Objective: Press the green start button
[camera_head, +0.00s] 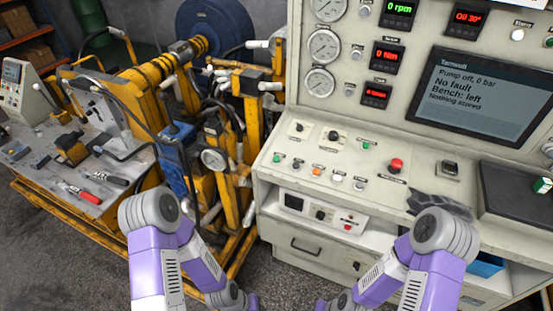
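The control console (450,165) stands at the right, with a sloped panel of knobs and buttons. A green button (366,146) sits near the middle of the panel, left of and above a red mushroom button (396,165). A smaller green button (277,158) sits at the panel's left end. The labels are too small to read, so I cannot tell which green one is the start button. My two purple and white arms rise from the bottom and bend back down in front of the console.
The console screen (485,95) reads "Pump off, 0 bar", "No fault" and "Bench: left". A yellow test rig (150,85) with hoses and a tool bench (75,180) stands at the left. The space above the panel is clear.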

